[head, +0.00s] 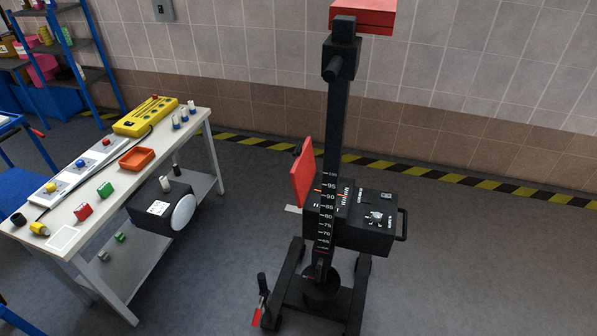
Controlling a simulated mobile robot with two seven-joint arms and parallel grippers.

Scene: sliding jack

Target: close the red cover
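A red cover (303,172) stands upright, swung out at the left side of the black post (338,130) of a wheeled stand. It is at the level of a black box (370,228) with a dial and a side handle. A small dark part shows at the cover's upper left edge. A second red piece (365,14) sits at the top of the post, cut off by the picture's top edge. Neither of my grippers is in view.
A white workbench (70,240) at the left carries a yellow control box (146,116), an orange tray (137,158) and several small parts. The stand's base (320,290) has a red pedal (258,312) at front left. Floor to the right is clear.

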